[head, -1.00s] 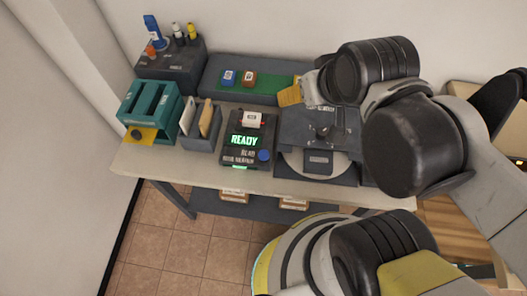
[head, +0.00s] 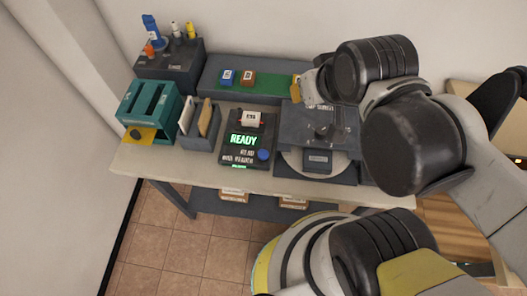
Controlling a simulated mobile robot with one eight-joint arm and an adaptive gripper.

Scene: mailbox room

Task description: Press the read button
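A dark reader device (head: 232,158) stands on the table with a green lit screen (head: 243,140) that says READY. A round blue button (head: 264,155) sits at the right of its lower face, beside small white lettering. A white card (head: 251,119) with a printed label stands at the device's top. The end of my arm, with my gripper (head: 302,90), is above the back of the table, up and right of the button and apart from it. A small yellow piece shows at this end. I cannot tell whether it is held, and the fingers are not clearly seen.
A dark machine with a round plate (head: 333,170) stands right of the reader. A grey holder with cards (head: 199,130) and a teal slotted rack (head: 150,108) stand left. Blue and brown blocks lie on a green strip (head: 262,84) behind. The table's front edge is clear.

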